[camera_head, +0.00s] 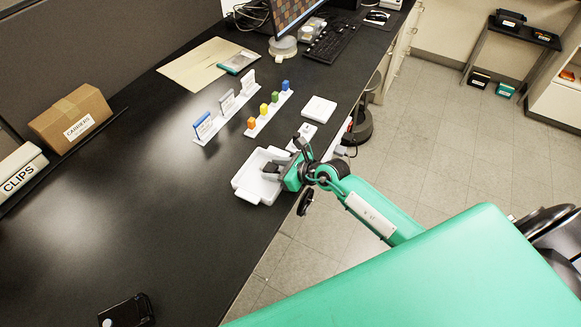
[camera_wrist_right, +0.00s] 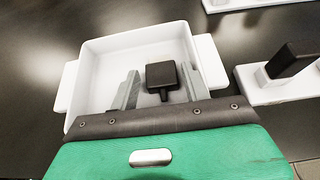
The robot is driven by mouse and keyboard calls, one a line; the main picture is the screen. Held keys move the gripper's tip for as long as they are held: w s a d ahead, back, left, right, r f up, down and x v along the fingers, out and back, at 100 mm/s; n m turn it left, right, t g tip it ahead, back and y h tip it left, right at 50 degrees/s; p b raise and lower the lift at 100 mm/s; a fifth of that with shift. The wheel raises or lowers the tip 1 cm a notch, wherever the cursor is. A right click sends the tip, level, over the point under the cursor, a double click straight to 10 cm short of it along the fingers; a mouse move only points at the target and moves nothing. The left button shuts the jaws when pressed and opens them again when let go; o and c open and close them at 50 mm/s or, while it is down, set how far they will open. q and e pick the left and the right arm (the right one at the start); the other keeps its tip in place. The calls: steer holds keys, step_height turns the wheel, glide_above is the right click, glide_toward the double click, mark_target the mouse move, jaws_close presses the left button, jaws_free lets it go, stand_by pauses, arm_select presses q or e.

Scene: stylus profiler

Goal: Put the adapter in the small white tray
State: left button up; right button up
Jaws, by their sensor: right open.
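The small white tray (camera_head: 246,193) lies near the front edge of the black bench, and it fills the upper left of the right wrist view (camera_wrist_right: 100,65). A small black block with a short stem, which looks like the adapter (camera_wrist_right: 161,74), is inside the tray's outline. My right gripper (camera_wrist_right: 157,86) is open over the tray, with one finger on each side of the black block and gaps showing. In the head view the gripper (camera_head: 272,170) reaches in from the right. Whether the block rests on the tray floor is hard to tell. My left gripper is not in view.
A white holder (camera_wrist_right: 262,90) with a black piece (camera_wrist_right: 293,58) stands just right of the tray. Behind are a rack of coloured pieces (camera_head: 257,125), a rack of cards (camera_head: 208,132) and a white square pad (camera_head: 319,109).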

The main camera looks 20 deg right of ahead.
steer(key=shift+s+d+f, duration=0.15)
steer(key=shift+s+d, duration=0.2)
steer(key=shift+s, duration=0.1)
steer(key=r+b+v, duration=0.1)
steer(key=b+v, duration=0.2)
steer(key=v, duration=0.8)
steer(key=shift+w+r, duration=0.15)
